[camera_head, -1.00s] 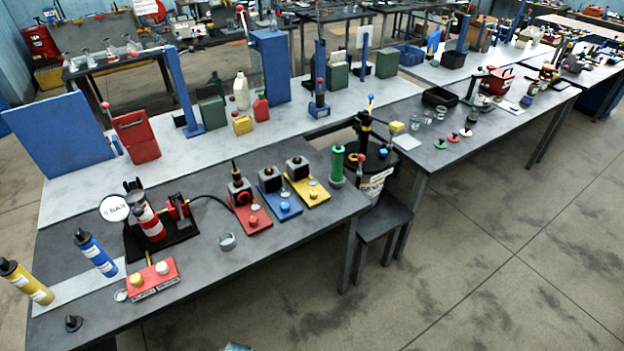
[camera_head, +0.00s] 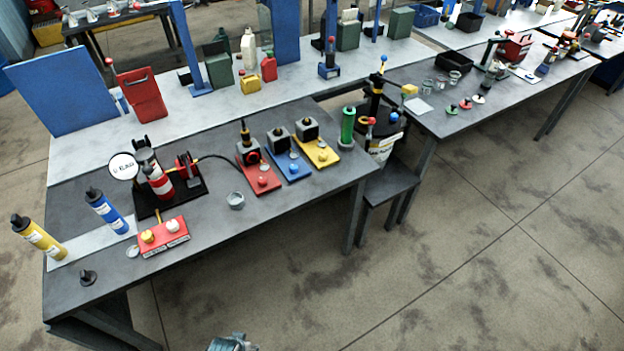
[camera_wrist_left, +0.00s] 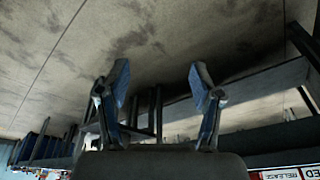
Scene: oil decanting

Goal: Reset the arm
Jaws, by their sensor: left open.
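My left gripper (camera_wrist_left: 160,80) shows in the left wrist view with its two blue-grey fingers spread apart. Nothing is between them. Bare concrete floor lies behind the fingers, and the dark edges and legs of benches show lower in that view. In the head view a small blue-grey part peeks in at the bottom edge; I cannot tell which part it is or how it is set. My right gripper is not in view.
The near workbench (camera_head: 215,215) holds a red button box (camera_head: 163,236), a yellow cylinder (camera_head: 40,240), a blue cylinder (camera_head: 107,211) and several coloured stands. A stool (camera_head: 387,182) with a drum stands at its right end. The floor (camera_head: 450,270) at the right is clear.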

